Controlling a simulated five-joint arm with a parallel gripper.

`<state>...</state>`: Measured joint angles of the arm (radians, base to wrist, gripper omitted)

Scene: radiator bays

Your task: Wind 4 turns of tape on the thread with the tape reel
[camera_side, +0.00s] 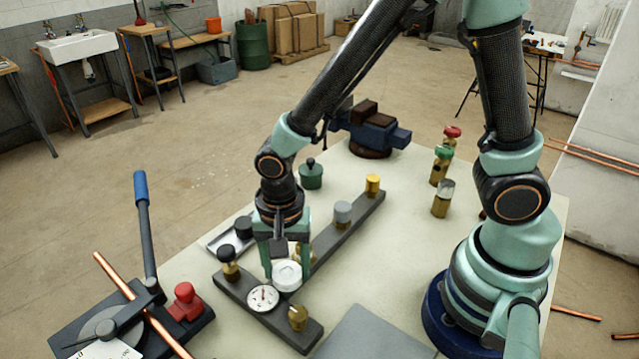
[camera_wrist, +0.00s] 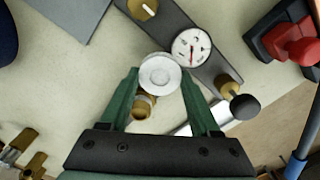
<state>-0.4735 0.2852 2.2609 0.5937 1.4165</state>
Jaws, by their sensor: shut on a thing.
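My gripper (camera_side: 286,262) points down over the dark bar and is shut on a white round tape reel (camera_side: 287,277). In the wrist view the reel (camera_wrist: 160,74) sits between the two green fingertips (camera_wrist: 159,80). A brass fitting (camera_wrist: 142,106), which looks like the thread, stands just beside the reel, between the fingers. In the side view the fitting is mostly hidden behind the gripper. I cannot tell whether the reel touches it, and no wound tape can be made out.
A dial gauge (camera_side: 263,298), a brass knob (camera_side: 298,318) and a black-capped valve (camera_side: 229,264) stand close around the reel. Grey (camera_side: 343,213) and yellow (camera_side: 373,184) caps stand farther along the bar. A pipe bender (camera_side: 120,315) is at the left; a blue vise (camera_side: 370,132) is behind.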

